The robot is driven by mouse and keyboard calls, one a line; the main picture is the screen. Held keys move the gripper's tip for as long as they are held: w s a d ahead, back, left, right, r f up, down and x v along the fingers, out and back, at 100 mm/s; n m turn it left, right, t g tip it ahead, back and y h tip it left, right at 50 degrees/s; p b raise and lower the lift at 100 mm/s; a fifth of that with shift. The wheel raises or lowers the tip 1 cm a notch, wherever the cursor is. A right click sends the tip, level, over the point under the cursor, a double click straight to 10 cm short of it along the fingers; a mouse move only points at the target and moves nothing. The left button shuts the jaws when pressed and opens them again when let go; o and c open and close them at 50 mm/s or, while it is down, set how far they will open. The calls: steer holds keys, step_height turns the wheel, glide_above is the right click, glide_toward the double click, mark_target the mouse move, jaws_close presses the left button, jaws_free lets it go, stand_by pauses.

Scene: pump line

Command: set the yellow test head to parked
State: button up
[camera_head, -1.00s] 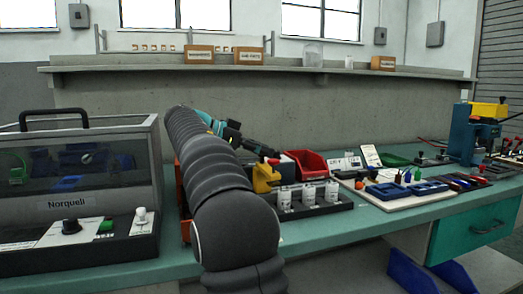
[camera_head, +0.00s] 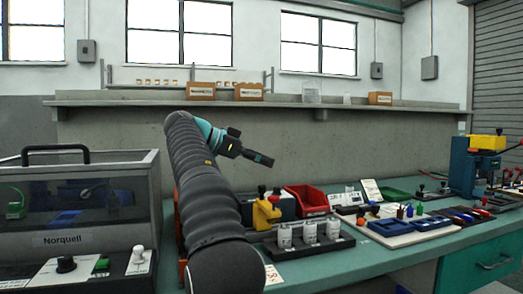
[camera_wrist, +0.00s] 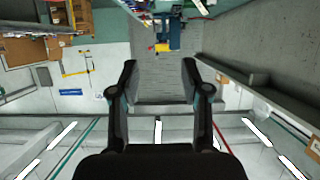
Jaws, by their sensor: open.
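A blue press (camera_head: 468,170) with a yellow top part (camera_head: 487,142) stands at the far right of the bench; the wrist view shows a blue and yellow machine (camera_wrist: 167,40) far off. My gripper (camera_head: 268,161) is above the yellow head, clear of it, pointing to the right. In the wrist view its two fingers (camera_wrist: 160,78) are spread, with nothing between them.
A clear-lidded Norquell machine (camera_head: 85,205) with knobs stands at the left. A red bin (camera_head: 307,200), blue trays (camera_head: 388,227) and a green tray (camera_head: 398,195) crowd the bench to the right. A shelf (camera_head: 290,107) with boxes runs along the wall behind.

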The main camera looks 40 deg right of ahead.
steer(key=shift+r, duration=1.3)
steer(key=shift+r, duration=0.1)
